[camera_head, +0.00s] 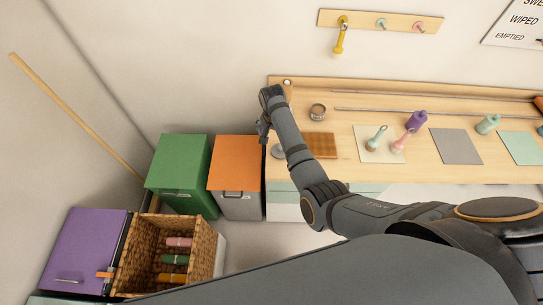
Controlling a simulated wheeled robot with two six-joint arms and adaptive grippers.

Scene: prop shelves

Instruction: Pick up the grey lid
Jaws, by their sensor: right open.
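A flat grey round piece that looks like the grey lid (277,151) lies at the left end of the wooden shelf top (355,150), partly hidden by my right arm. My right gripper (263,133) points down just above and left of it in the picture, at the shelf's left edge. The gripper is small here, open, with nothing visible in it. I cannot tell its height above the shelf. My left gripper is not in view.
Beside the lid are a brown board (320,145) and a small round tin (318,112). Coloured bottles and mats fill the shelf's right. Green (180,165) and orange-topped (235,165) bins stand left of the shelf, with a wicker basket (205,242) in front.

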